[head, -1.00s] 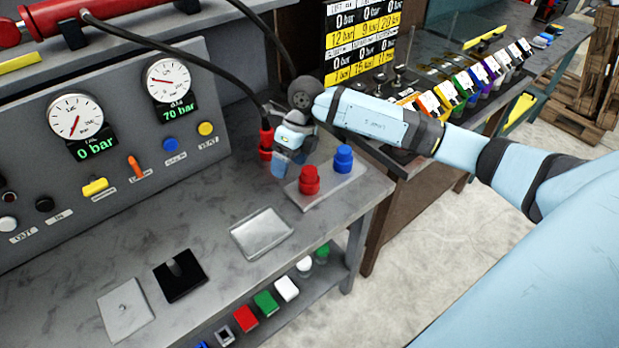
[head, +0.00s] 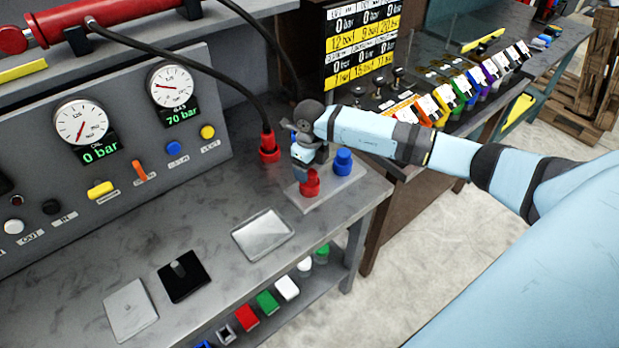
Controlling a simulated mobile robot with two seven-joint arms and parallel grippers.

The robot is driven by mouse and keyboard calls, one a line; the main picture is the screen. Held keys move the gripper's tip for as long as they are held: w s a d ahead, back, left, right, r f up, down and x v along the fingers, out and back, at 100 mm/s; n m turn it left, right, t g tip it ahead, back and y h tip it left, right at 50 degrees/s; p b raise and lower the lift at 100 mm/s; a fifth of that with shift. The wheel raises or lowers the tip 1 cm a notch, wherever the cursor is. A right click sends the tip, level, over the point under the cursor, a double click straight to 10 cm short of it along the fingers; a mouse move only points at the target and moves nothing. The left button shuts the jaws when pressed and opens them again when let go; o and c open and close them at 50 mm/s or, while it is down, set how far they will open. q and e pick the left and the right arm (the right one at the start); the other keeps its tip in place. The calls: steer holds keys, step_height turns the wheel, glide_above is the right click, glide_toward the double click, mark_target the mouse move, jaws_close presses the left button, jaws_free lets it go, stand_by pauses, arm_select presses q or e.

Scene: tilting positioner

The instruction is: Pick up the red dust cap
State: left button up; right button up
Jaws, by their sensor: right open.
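The red dust cap (head: 310,186) stands upright on a pale plate (head: 334,193) at the right end of the grey bench. My right gripper (head: 304,172) points down right over it, with its fingers at the top of the cap and hiding its upper part. The gripper is open; whether a finger touches the cap cannot be told. A blue cap (head: 343,161) stands on the same plate, just right of the gripper. My left gripper is not in view.
A red hose fitting (head: 269,148) with a black hose stands left of the gripper. The gauge panel (head: 125,160) rises at the left.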

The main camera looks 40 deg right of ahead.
mark_target(310, 173)
steer(key=f, duration=0.3)
steer(key=shift+w+f+p, duration=0.15)
steer(key=shift+w+p, duration=0.05)
steer(key=shift+p, duration=0.1)
steer(key=c, duration=1)
